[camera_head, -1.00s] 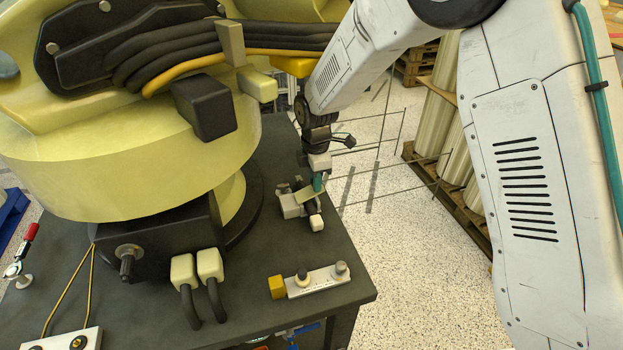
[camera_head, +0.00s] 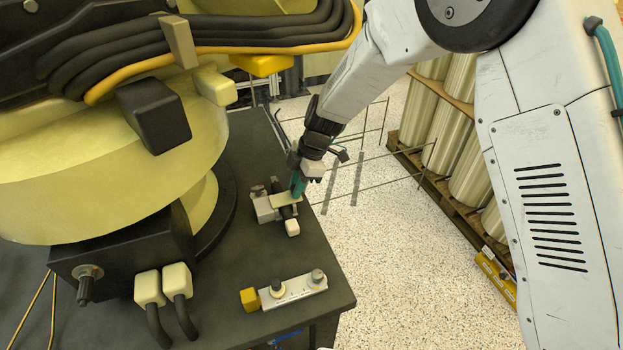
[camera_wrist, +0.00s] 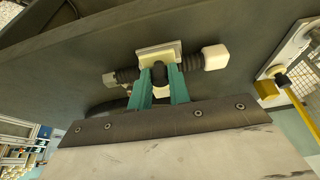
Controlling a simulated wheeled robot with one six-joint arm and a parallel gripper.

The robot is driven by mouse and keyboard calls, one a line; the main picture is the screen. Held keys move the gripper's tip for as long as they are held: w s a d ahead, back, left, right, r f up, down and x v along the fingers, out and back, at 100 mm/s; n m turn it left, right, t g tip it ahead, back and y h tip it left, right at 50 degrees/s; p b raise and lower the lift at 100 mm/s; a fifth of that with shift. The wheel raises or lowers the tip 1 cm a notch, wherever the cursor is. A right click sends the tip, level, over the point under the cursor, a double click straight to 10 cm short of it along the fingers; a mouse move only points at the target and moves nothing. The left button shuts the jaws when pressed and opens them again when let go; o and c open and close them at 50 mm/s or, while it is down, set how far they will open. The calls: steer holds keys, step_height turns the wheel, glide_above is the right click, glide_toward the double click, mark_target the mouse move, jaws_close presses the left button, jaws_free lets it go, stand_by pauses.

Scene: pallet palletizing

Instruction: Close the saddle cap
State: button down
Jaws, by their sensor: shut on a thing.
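The saddle (camera_head: 263,209) is a small pale block on the dark bench top, with a dark ribbed cable (camera_wrist: 190,63) lying across it that ends in a white block (camera_head: 292,227). The saddle cap (camera_head: 286,199) is a small cream plate that lies over the cable, close to flat. It also shows in the wrist view (camera_wrist: 150,54), at the fingertips. My gripper (camera_head: 298,185) has teal fingers and is shut on the cap from above. In the wrist view its fingers (camera_wrist: 162,80) hide part of the cap and cable, so the exact contact and any remaining gap are unclear.
A large yellow machine (camera_head: 100,190) stands on the bench to the left. A pale strip with knobs and a yellow end (camera_head: 293,291) lies near the bench's front edge. Open floor (camera_head: 420,260) and a pallet of rolls (camera_head: 440,150) are to the right.

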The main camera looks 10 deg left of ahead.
steer(key=c, duration=1.3)
jaws_free()
steer(key=shift+s+d+f, duration=0.1)
steer(key=shift+s+f, duration=0.1)
steer(key=shift+s, duration=0.1)
steer(key=shift+w+r, duration=0.1)
steer(key=shift+w, duration=0.05)
steer(key=shift+w+r, duration=0.1)
steer(key=shift+r, duration=0.15)
steer(key=v, duration=0.7)
